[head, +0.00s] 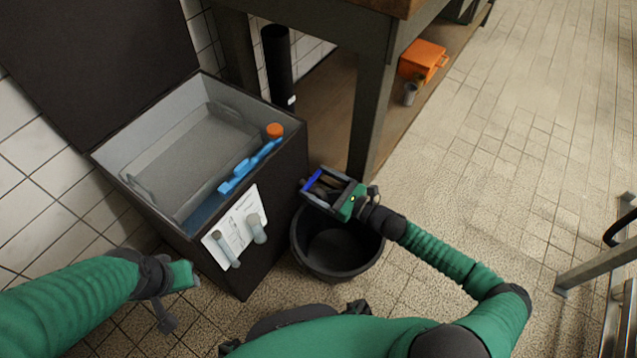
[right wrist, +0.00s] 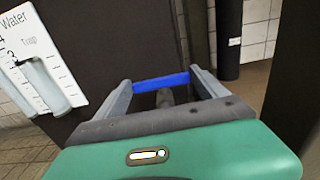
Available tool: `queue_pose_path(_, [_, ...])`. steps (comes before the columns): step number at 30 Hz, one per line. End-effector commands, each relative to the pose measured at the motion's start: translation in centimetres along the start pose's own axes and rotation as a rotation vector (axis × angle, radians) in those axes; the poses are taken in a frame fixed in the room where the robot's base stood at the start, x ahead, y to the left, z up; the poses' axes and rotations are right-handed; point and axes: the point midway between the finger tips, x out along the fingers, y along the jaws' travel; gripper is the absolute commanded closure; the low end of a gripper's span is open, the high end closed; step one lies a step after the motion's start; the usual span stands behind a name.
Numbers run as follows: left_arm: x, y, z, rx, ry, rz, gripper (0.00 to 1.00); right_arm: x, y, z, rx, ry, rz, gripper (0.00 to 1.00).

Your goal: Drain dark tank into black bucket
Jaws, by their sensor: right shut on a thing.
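The dark tank (head: 279,178) stands at left centre with its lid raised. Its front carries a white panel marked "Water Trap" (head: 236,222), also in the right wrist view (right wrist: 38,55). The black bucket (head: 337,262) stands on the floor beside the tank, below my right gripper (head: 318,188). That gripper is shut on a blue handle (head: 312,180), which spans its two fingers in the right wrist view (right wrist: 160,82). A grey spout-like part (right wrist: 165,98) shows behind the handle, partly hidden. My left gripper (head: 188,276) is low left, away from the tank; its fingers are unclear.
Inside the tank are a grey tray (head: 190,150) and a blue tool (head: 245,170) near an orange cap (head: 275,130). A table leg (head: 371,115) stands behind the bucket. An orange box (head: 422,60) sits on the low shelf. Open tiled floor lies at right.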

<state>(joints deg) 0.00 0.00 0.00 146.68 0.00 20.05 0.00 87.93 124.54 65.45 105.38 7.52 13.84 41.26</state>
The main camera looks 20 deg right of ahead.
Motion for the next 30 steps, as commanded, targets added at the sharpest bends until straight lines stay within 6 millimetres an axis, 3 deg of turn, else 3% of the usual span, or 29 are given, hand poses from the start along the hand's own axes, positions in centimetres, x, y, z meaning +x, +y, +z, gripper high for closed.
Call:
queue_pose_path(11, [0.5, 0.0, 0.1, 0.0, 0.0, 0.0, 0.64, 0.0, -0.6, -0.2, -0.007, 0.006, 0.148, 0.59])
queue_pose_path(30, [3.6, 0.0, 0.9, 0.0, 0.0, 0.0, 0.64, 0.3, -1.4, -0.1, -0.005, 0.001, 0.498, 0.59])
